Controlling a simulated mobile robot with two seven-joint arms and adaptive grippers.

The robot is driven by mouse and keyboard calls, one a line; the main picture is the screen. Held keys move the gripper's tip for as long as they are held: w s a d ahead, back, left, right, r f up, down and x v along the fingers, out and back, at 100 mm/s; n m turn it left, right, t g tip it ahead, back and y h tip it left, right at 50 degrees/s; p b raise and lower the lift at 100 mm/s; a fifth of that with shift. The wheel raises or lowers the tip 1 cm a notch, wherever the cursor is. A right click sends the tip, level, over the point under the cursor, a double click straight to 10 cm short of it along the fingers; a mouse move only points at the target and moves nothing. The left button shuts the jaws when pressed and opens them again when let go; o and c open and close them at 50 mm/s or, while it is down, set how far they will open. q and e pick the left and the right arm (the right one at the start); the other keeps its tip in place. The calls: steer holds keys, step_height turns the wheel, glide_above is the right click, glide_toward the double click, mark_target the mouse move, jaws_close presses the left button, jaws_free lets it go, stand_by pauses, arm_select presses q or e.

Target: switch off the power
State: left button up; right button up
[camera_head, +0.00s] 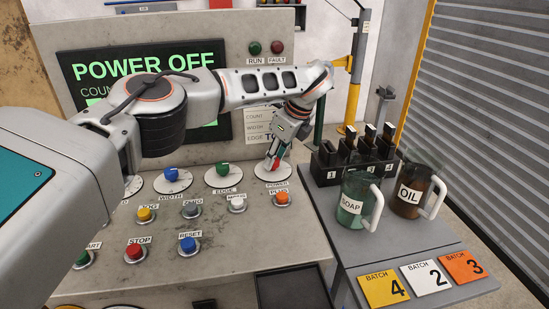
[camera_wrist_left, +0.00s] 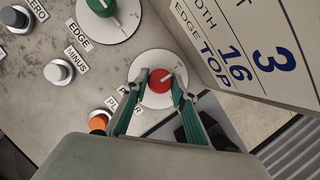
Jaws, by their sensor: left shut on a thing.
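My left gripper (camera_head: 274,162) reaches down from the left arm to the power dial on the console's sloped panel. In the left wrist view my left gripper (camera_wrist_left: 158,92) has its green-padded fingers on either side of the red power knob (camera_wrist_left: 160,80) and is shut on it. The knob has a pale pointer line and sits on a round white dial plate (camera_wrist_left: 151,63). The screen (camera_head: 72,98) behind the arm reads "POWER OFF" in green; its lower lines are partly hidden by my arm. My right gripper does not show.
A blue width knob (camera_head: 171,174) and a green edge knob (camera_head: 223,169) stand left of the power dial. Several push buttons lie in front, including an orange one (camera_head: 282,198).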

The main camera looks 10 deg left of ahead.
arm_select(q)
steer(key=shift+n, duration=0.3)
steer(key=o, duration=1.1)
steer(key=v, duration=1.2)
steer(key=shift+w, duration=0.1)
